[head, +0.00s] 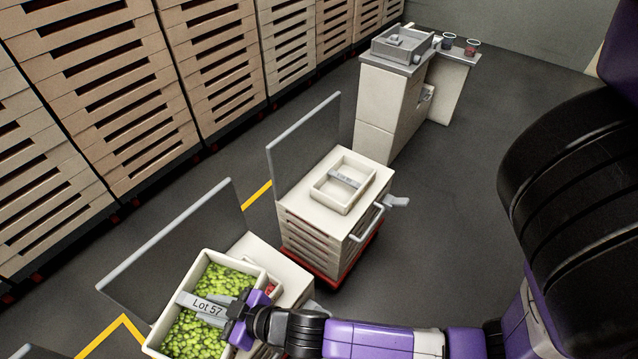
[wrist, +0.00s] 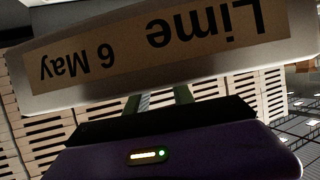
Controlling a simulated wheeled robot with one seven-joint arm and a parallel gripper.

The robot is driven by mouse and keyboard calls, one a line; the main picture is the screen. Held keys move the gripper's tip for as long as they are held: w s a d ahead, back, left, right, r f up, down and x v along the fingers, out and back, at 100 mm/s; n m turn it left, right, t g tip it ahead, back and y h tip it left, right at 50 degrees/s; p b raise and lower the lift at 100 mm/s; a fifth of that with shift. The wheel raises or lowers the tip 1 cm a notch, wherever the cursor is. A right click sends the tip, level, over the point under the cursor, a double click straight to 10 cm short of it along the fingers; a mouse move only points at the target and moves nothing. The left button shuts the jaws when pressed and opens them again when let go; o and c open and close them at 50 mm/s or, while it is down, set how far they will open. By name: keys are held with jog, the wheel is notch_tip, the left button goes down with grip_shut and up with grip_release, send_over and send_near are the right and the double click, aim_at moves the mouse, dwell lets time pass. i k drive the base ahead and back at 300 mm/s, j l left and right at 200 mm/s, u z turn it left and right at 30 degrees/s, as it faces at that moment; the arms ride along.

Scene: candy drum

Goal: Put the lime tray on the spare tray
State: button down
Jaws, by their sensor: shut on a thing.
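The lime tray (head: 252,268) is a cream open tray full of green candies, low in the head view, with a grey bar marked "Lot 57" across it. In the wrist view a tan label (wrist: 160,45) reading "Lime 6 May" fills the top. My gripper (head: 242,314) is shut on the tray's grey bar at its right end; its fingers also show in the wrist view (wrist: 160,98). A small empty cream tray (head: 330,199) with a grey bar sits on the farther cart. Its label is too small to read, so I cannot confirm it is the spare tray.
The near cart (head: 285,265) is partly hidden under the lime tray. The farther cart (head: 312,240) has a side handle and red base. Grey upright panels (head: 180,250) stand along the carts' left sides. A counter (head: 385,105) stands behind. Open floor lies to the right.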

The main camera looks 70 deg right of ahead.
aim_at(344, 177)
jog(key=j+z, duration=0.1)
jog(key=z, duration=0.25)
jog(key=i+j+z, duration=0.1)
jog(key=z, duration=0.25)
jog(key=j+z, duration=0.1)
jog(key=z, duration=1)
